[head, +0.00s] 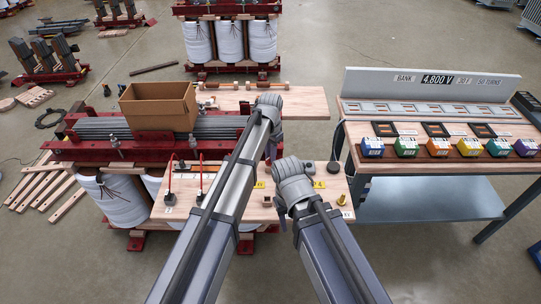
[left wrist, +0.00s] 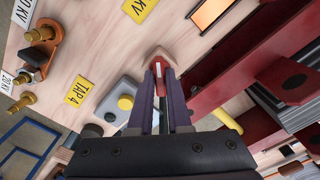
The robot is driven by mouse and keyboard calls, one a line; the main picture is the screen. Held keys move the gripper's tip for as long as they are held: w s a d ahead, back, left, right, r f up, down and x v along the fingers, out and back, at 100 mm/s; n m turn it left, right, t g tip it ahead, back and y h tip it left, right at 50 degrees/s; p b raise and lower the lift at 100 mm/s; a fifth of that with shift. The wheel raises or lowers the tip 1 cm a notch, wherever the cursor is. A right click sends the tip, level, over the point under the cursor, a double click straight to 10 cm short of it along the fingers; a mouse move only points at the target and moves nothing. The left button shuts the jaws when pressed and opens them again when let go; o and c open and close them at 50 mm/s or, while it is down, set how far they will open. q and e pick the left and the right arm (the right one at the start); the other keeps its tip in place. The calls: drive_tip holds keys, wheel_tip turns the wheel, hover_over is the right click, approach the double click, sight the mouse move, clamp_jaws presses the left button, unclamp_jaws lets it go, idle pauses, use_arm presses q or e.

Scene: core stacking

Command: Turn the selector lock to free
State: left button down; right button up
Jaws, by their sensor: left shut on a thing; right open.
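My left gripper (left wrist: 160,80) is shut on a small red piece with a white stripe (left wrist: 158,72), which looks like the selector lock's handle. The piece stands on a pale pinkish base on the wooden board (left wrist: 95,62). Which setting it points to cannot be told. In the head view my left gripper (head: 268,108) is at the board's far side, and its wrist hides its fingers and the lock. My right gripper (head: 284,208) is open, lower over the board, its fingers mostly hidden by its wrist.
Near the jaws are a grey plate with a yellow button (left wrist: 125,102), a TAP 4 label (left wrist: 78,91) and brass terminals (left wrist: 36,35). A cardboard box (head: 158,107) stands on the transformer. The bench (head: 430,198) at right holds several coloured blocks.

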use_arm(q)
drive_tip(key=n, duration=0.4)
drive_tip(key=shift+n, duration=2.1)
drive_tip(key=c, duration=0.9)
unclamp_jaws()
drive_tip(key=shift+o, duration=0.2)
wheel_tip(320, 180, up, 8)
drive_tip(key=p, duration=0.8)
drive_tip(key=shift+f, duration=0.1)
